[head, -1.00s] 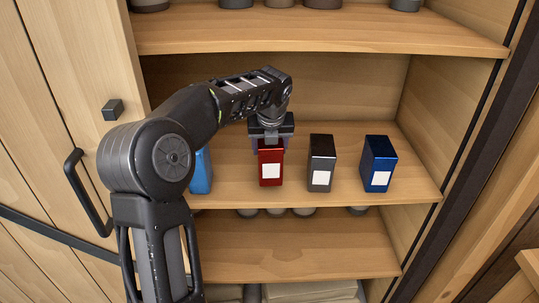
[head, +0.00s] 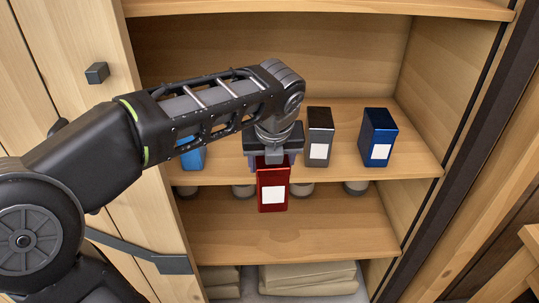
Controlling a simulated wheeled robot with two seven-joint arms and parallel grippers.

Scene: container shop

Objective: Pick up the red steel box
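The red steel box (head: 272,187) has a white label on its front and hangs upright, in front of the middle shelf's front edge. My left gripper (head: 272,161) is above it, with its fingers around the top of the box, shut on it. The forearm of my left arm crosses the view from the left. My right gripper is not in view.
The middle shelf (head: 365,171) bears a blue box (head: 193,156) at left, partly hidden by my arm, a black box (head: 319,137) and a dark blue box (head: 377,138). Cups (head: 355,188) stand on the lower shelf (head: 300,232). A cabinet door (head: 90,75) stands at left.

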